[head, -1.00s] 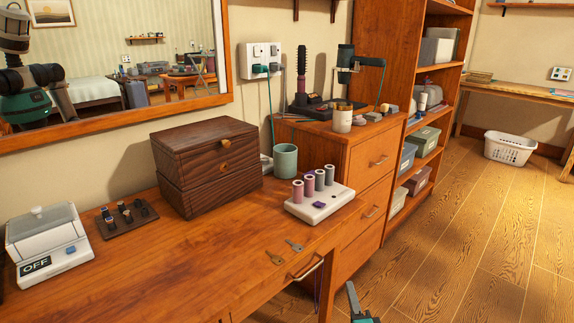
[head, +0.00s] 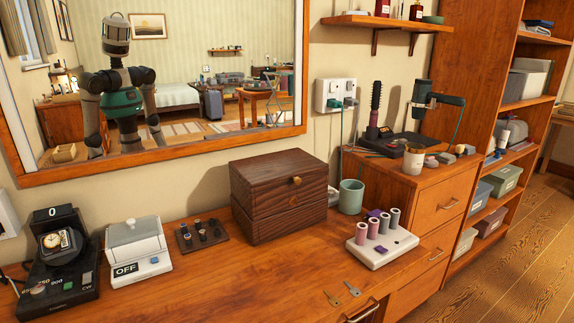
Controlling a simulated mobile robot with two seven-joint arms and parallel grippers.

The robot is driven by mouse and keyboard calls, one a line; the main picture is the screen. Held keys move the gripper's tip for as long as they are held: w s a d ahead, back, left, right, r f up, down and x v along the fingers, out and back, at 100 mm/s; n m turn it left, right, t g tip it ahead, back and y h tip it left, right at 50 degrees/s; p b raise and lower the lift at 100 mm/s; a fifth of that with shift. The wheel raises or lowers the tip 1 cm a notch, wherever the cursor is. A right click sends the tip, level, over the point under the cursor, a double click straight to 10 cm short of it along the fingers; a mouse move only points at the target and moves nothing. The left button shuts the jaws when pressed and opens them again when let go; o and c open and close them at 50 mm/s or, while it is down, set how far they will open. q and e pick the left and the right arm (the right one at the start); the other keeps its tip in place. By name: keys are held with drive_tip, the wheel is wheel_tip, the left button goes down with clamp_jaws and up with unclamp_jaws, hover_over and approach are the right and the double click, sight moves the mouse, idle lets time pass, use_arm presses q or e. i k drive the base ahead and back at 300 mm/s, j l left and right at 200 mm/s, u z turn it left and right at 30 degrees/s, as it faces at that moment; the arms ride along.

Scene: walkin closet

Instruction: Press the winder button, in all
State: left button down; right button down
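The watch winder (head: 62,262) is a black unit at the far left of the dresser top. A watch (head: 55,241) with a gold-rimmed face sits in its holder. A small display (head: 52,213) above it reads 0. Which one is the winder button I cannot tell. Neither of my grippers is in view.
A white lidded device (head: 138,246) marked OFF stands right of the winder. Beyond it are a dark watch tray (head: 201,234), a wooden box (head: 278,194), a green cup (head: 351,196) and a roller set (head: 381,247).

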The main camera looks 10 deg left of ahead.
sight(69, 285)
drive_tip(key=u, duration=1.8)
